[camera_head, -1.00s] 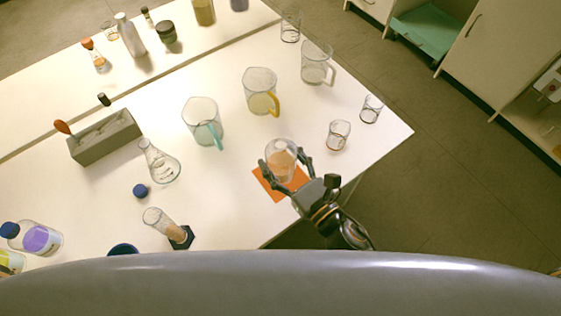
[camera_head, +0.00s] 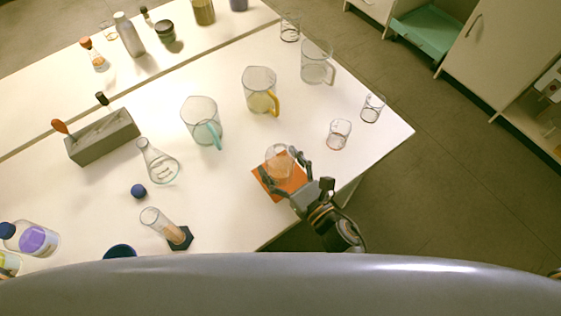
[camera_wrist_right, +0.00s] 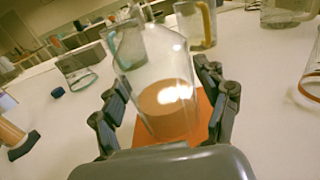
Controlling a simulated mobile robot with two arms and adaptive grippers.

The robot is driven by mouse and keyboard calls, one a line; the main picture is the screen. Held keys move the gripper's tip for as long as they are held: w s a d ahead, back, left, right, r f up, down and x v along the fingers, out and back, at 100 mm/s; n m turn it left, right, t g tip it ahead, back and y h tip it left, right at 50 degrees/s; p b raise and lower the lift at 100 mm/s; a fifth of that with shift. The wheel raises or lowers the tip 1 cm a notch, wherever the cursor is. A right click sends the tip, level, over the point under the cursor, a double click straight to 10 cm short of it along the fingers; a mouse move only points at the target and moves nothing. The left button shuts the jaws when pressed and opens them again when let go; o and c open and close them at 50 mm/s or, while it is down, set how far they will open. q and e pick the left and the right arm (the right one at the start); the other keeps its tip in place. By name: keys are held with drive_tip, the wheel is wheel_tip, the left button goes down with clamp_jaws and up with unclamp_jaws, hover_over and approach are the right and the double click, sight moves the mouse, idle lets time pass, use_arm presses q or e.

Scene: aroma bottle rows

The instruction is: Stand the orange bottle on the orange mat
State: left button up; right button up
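The orange bottle (camera_head: 279,161) is a clear vessel with orange contents at its bottom. It stands, apparently upright, on the orange mat (camera_head: 266,185) near the table's front right edge. In the right wrist view the bottle (camera_wrist_right: 160,75) rises between the fingers, with the orange mat (camera_wrist_right: 203,118) around its base. My right gripper (camera_head: 286,172) is open around the bottle, one finger on each side. A small gap shows between the bottle and the right-hand finger; whether the other finger touches is hard to tell. My left gripper is not in view.
A yellow-handled jug (camera_head: 258,85), a teal-handled jug (camera_head: 200,120) and a conical flask (camera_head: 160,165) stand behind and left of the mat. A small beaker (camera_head: 338,134) is to its right.

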idle(0.3)
drive_tip(key=shift+r, duration=0.2)
drive_tip(key=b+v, duration=0.2)
drive_tip(key=v, duration=0.8)
drive_tip(key=shift+s+d+f, duration=0.2)
drive_tip(key=shift+s, duration=0.1)
drive_tip(key=shift+s+d+r+b, duration=0.15)
drive_tip(key=shift+s+d+b, duration=0.2)
drive_tip(key=shift+s, duration=0.2)
